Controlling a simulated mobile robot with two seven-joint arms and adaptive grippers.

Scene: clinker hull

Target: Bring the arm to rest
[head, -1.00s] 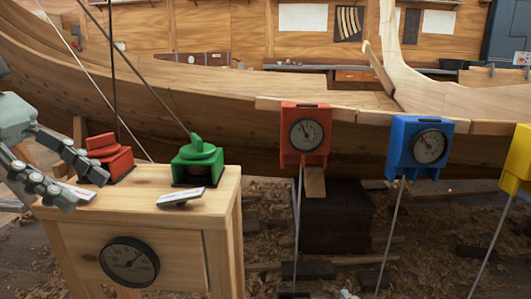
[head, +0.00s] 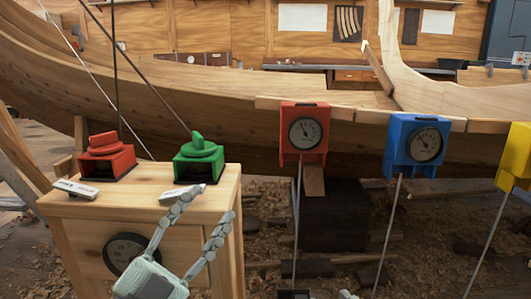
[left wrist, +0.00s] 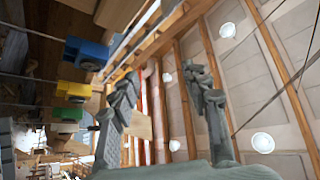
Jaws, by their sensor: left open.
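My left gripper (head: 207,207) is open and empty, with its fingers pointing up in front of the wooden stand (head: 85,208). Its fingers overlap the stand's front and partly cover the black round gauge (head: 122,250) there. One fingertip overlaps the white label near the green device in the head view, and I cannot tell whether they touch. In the left wrist view the two grey fingers (left wrist: 158,78) are spread apart with nothing between them.
On the stand are a red device (head: 108,158), a green device (head: 198,160) and a white label (head: 76,189). A dark block (head: 335,225) stands on the shaving-strewn floor.

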